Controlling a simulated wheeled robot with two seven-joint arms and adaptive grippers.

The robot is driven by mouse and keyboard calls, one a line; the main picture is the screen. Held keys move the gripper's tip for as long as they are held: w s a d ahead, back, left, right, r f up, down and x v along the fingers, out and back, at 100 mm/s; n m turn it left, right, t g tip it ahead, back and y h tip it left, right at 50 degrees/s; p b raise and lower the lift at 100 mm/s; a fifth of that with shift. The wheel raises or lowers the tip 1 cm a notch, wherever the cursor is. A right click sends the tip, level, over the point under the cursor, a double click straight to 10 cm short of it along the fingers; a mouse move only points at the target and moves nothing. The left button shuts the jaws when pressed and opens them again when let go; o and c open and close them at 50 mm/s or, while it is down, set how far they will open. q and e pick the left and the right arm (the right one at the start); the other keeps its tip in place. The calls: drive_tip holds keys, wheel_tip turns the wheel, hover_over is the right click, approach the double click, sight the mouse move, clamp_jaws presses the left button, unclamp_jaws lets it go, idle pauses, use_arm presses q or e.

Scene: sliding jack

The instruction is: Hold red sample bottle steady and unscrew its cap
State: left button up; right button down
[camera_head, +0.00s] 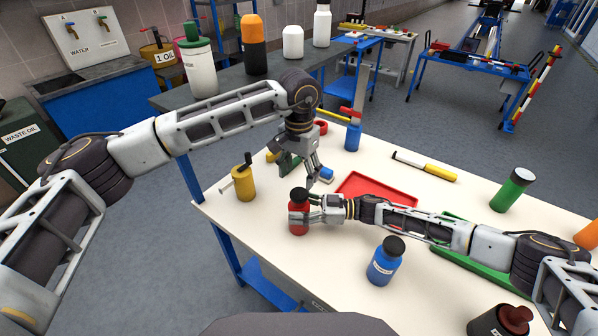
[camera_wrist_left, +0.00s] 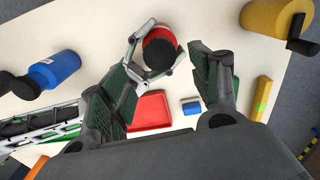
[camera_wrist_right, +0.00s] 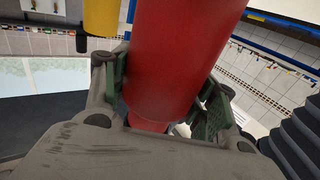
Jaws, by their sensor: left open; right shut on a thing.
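The red sample bottle (camera_head: 298,219) stands upright on the white table with its black cap (camera_head: 299,195) on top. My right gripper (camera_head: 305,215) is shut around the bottle's body from the right; the right wrist view shows the red body (camera_wrist_right: 178,60) between its fingers. My left gripper (camera_head: 309,177) is open and empty, fingers pointing down, above and slightly to the right of the cap. In the left wrist view the black cap (camera_wrist_left: 160,57) lies between and beyond the open left fingers (camera_wrist_left: 170,85), apart from them.
A blue bottle (camera_head: 385,262) stands in front to the right. A yellow oil can (camera_head: 244,180) stands to the left. A red tray (camera_head: 368,186) lies behind my right arm. A green bottle (camera_head: 512,190) stands farther right. The table's front left is clear.

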sight(299, 193)
use_arm(q)
drive_tip(key=shift+m, duration=0.3)
drive_tip(key=shift+f, duration=0.1)
drive_tip(key=shift+f, duration=3.9)
drive_tip(key=c, duration=1.1)
